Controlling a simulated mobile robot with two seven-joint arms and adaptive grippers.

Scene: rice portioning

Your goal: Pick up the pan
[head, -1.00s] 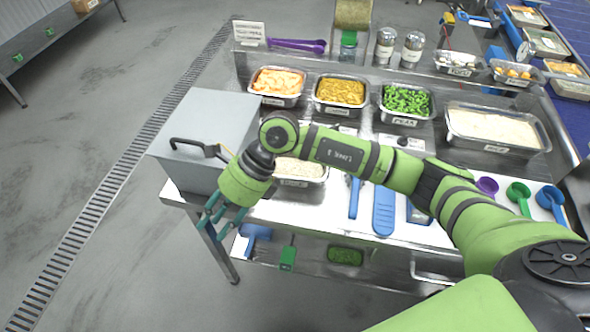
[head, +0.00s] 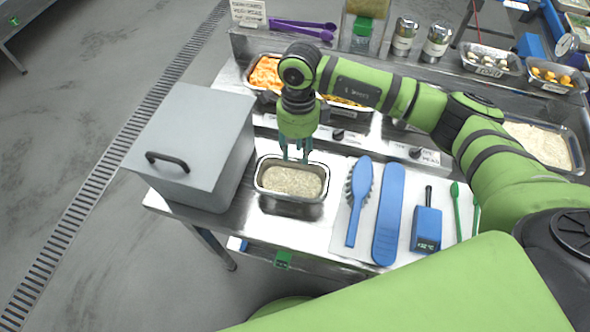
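The pan (head: 290,207) is a small rectangular metal pan holding pale, grainy rice (head: 291,181). It stands on the metal counter, right of the big grey box, in the head view. My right gripper (head: 296,158) points down at the pan's far rim, with its teal fingers spread a little apart. The fingertips are at or just above that rim; I cannot tell whether they touch it. My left gripper is not in view.
A grey lidded box (head: 195,140) with a black handle stands close on the left. A blue brush (head: 359,195), a blue flat tool (head: 388,215) and a blue thermometer (head: 427,229) lie to the right. Food pans line the back.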

